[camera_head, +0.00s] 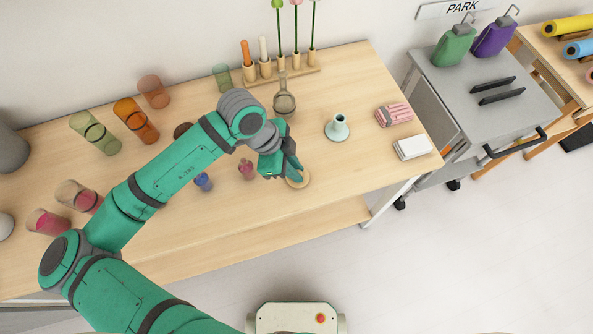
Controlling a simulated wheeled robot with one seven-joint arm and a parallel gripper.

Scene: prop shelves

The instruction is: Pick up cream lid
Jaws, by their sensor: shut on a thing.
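The cream lid (302,182) is a round, pale beige disc near the front edge of the wooden table. My gripper (295,172) is over it, with its fingers shut on the lid. The fingers hide part of the lid. I cannot tell whether the lid still touches the tabletop.
A teal candle-holder shape (337,129), pink striped blocks (394,114) and a white block (413,147) stand to the right. Coloured glasses and a wooden rack (290,76) are farther back.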

